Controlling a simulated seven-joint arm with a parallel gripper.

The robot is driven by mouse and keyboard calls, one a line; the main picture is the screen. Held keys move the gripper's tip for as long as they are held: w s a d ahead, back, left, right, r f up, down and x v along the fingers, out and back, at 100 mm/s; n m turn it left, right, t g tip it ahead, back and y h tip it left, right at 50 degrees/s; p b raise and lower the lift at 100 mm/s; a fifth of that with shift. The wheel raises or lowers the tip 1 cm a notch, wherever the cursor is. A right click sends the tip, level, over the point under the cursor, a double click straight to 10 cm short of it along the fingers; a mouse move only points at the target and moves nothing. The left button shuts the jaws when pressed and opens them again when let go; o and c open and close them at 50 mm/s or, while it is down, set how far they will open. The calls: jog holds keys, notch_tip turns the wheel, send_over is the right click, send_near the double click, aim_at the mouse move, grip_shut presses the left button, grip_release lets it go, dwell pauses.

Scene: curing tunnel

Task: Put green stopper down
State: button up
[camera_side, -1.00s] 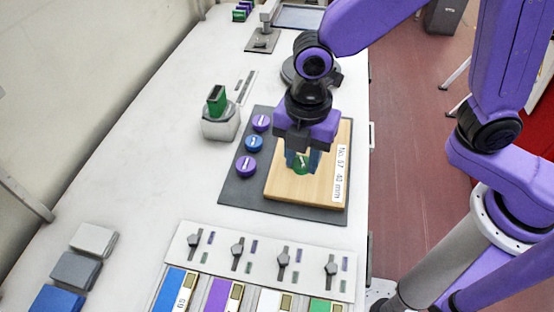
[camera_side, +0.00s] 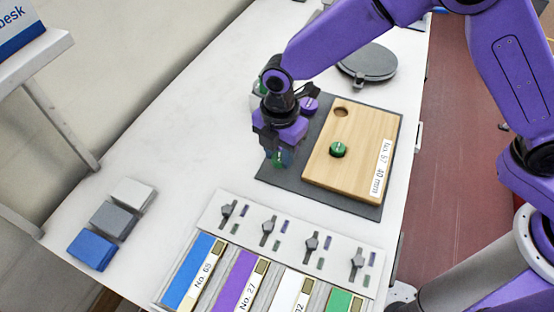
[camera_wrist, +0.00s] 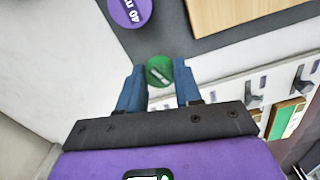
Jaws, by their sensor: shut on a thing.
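My gripper (camera_side: 279,154) is shut on a green stopper (camera_wrist: 159,71), which shows between the blue fingertips in the wrist view. In the side view the held stopper (camera_side: 278,160) is at the left edge of the dark grey mat (camera_side: 272,177), left of the wooden board. I cannot tell whether it touches the surface. A second green stopper (camera_side: 338,149) is on the wooden board (camera_side: 360,140). An empty round hole (camera_side: 341,111) shows near the board's far left corner.
A purple stopper (camera_side: 308,104) is on the mat just beyond my gripper; it also shows in the wrist view (camera_wrist: 131,10). A panel with several knobs (camera_side: 268,228) is in front. Grey and blue blocks (camera_side: 112,221) sit at the left. White table between is clear.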

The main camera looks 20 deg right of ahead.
aim_at(277, 155)
jog(key=shift+w+a+f, duration=0.15)
jog(key=shift+f, duration=1.7)
jog(key=shift+f, duration=0.15)
jog(key=o, duration=1)
notch_tip(277, 155, up, 11)
jog(key=shift+w+a+r, duration=0.1)
jog(key=shift+r, duration=0.55)
